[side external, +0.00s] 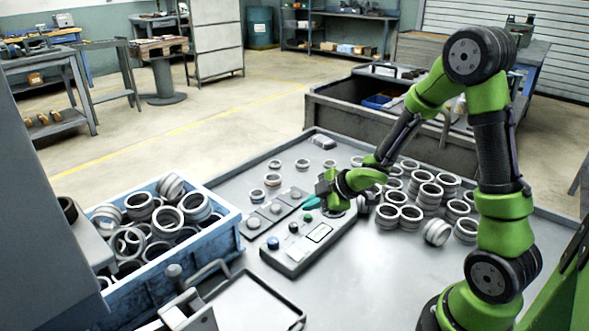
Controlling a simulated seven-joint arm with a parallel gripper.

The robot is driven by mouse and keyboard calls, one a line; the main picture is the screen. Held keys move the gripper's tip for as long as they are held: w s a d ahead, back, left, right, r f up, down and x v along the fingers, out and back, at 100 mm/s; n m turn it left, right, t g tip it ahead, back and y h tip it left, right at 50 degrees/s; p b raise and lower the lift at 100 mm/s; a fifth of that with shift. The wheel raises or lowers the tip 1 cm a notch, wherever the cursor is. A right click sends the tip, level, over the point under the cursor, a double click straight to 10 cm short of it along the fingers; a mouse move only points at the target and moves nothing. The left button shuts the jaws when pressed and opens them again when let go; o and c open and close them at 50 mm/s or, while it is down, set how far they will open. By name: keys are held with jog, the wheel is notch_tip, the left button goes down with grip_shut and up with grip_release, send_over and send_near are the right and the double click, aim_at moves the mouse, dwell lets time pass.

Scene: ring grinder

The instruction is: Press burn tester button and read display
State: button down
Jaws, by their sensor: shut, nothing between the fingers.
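The burn tester appears to be the grey box (291,262) on the metal table, with a blue knob, dark and green buttons and a pale display (319,233) on its top. The display is too small to read. My gripper (312,203) is shut and empty, with teal fingertips above the far end of the box, close to the green button (307,218). I cannot tell whether the fingertips touch a button. Part of the box's far end is hidden behind my gripper and wrist.
A blue crate (226,232) full of metal rings stands at the left. Many loose rings (411,213) cover the table to the right of my gripper. A flat panel with several round parts (253,223) lies beside the box. A black-rimmed tray (297,318) is in front.

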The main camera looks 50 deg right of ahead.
jog(key=shift+f, duration=0.1)
jog(key=shift+f, duration=0.35)
